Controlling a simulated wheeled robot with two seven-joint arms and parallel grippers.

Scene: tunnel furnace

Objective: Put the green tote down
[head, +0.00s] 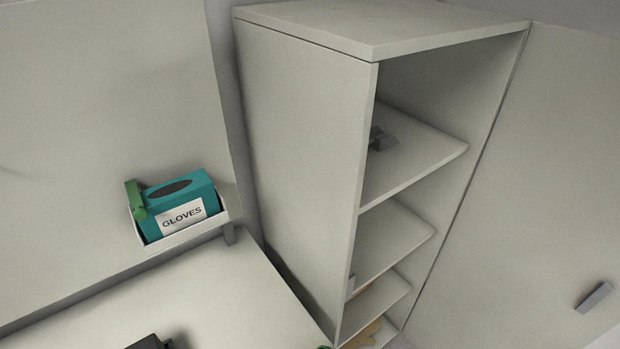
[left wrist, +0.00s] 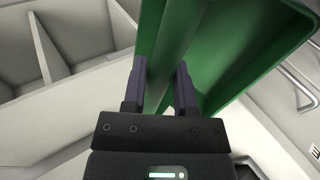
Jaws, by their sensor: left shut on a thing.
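The green tote (left wrist: 235,50) fills the upper middle and right of the left wrist view. My left gripper (left wrist: 160,78) is shut on one wall of the tote, with a finger on each side of it. The tote looks tilted in this view, and its far parts run out of the frame. I cannot tell whether anything supports it from below. The head view does not clearly show the tote; only a tiny green bit shows at its bottom edge. My right gripper is in neither view.
A tall open shelf cabinet (head: 305,130) stands in the middle of the head view. A teal gloves box (head: 182,204) sits in a wall holder above a pale counter (head: 235,290). A dark object (head: 150,342) is cut off at the bottom edge.

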